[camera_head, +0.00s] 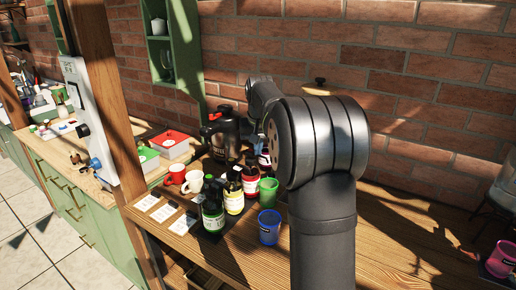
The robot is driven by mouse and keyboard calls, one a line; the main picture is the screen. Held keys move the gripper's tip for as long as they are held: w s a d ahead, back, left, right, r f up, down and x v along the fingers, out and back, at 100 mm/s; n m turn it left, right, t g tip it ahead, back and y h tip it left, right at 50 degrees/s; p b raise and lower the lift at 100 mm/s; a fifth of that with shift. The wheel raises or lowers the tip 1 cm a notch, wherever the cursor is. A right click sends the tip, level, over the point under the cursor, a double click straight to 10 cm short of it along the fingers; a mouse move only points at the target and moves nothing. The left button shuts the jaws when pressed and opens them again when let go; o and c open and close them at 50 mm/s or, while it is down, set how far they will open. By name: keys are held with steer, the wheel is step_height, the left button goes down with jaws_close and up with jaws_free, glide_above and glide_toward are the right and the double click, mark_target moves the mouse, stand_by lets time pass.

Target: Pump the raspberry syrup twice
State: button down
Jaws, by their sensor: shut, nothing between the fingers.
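Several dark pump bottles stand in a slanting row on the wooden table (400,235). One has a green label (213,219), one a yellow label (234,203), one a red label (250,184) and the farthest a purple label (265,161). I cannot read the labels, so I cannot tell for sure which is raspberry; the red one may be. My gripper (243,157) is small and dark among the bottle tops near the red-labelled bottle, partly lost against them. It is shut and empty. I cannot tell whether it touches a pump. My arm hides the area to the right.
A blue cup (269,228) and a green cup (268,191) stand right of the bottles. A white mug (192,182), a red mug (175,174) and white cards (164,212) are to the left. A large black jug (222,132) stands behind. A pink cup (502,259) is far right.

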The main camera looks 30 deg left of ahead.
step_height(320, 180, up, 4)
steer(key=shift+f, duration=0.25)
stand_by(0.5)
steer(key=shift+f, duration=1.9)
stand_by(0.4)
steer(key=shift+r, duration=0.15)
stand_by(0.5)
steer(key=shift+r, duration=1.8)
steer(key=shift+r, duration=0.1)
step_height(320, 180, up, 6)
steer(key=shift+f, duration=0.15)
